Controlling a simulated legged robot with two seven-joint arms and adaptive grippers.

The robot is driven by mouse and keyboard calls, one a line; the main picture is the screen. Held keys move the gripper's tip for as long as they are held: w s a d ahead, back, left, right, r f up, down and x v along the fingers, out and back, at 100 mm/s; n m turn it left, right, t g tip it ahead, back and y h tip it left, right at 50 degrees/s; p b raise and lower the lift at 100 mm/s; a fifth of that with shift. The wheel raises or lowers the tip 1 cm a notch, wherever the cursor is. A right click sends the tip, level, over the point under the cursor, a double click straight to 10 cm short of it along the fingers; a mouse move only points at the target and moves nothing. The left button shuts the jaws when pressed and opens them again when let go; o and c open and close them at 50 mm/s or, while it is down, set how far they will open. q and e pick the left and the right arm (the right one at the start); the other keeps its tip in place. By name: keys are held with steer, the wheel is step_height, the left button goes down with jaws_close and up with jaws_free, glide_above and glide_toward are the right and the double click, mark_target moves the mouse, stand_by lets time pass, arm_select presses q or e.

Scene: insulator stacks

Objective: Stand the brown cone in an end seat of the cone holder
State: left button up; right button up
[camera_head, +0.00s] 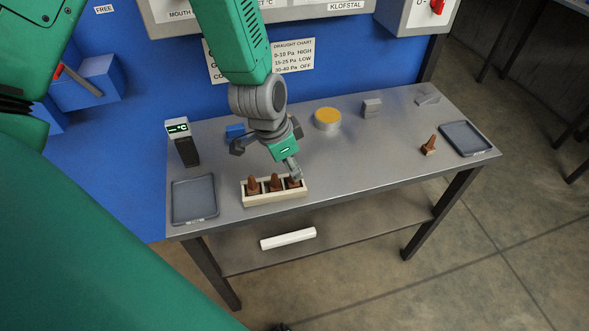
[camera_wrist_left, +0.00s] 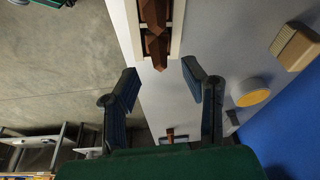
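The pale cone holder (camera_head: 275,198) stands near the table's front edge. Brown cones stand in its left end (camera_head: 253,187), middle (camera_head: 274,183) and right end (camera_head: 294,184). Another brown cone (camera_head: 429,145) stands on the table at the right, beside a grey tray. My left gripper (camera_head: 293,170) is over the holder's right end, close to the end cone and partly covering it. In the left wrist view its fingers (camera_wrist_left: 160,78) are spread with nothing held between them, and the end cone (camera_wrist_left: 156,48) lies just beyond. My right gripper is not in view.
Grey trays lie at the table's left (camera_head: 194,200) and right (camera_head: 466,138). A display meter (camera_head: 184,143), a round tin with a yellow top (camera_head: 328,118) and a grey block (camera_head: 371,108) stand toward the back. A white bar (camera_head: 288,239) lies on the lower shelf. The table's right middle is clear.

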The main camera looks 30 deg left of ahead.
arm_select(q)
steer(key=v, duration=0.8)
steer(key=shift+r+p, duration=0.4)
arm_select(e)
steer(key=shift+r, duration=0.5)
arm_select(q)
steer(key=shift+s, duration=0.15)
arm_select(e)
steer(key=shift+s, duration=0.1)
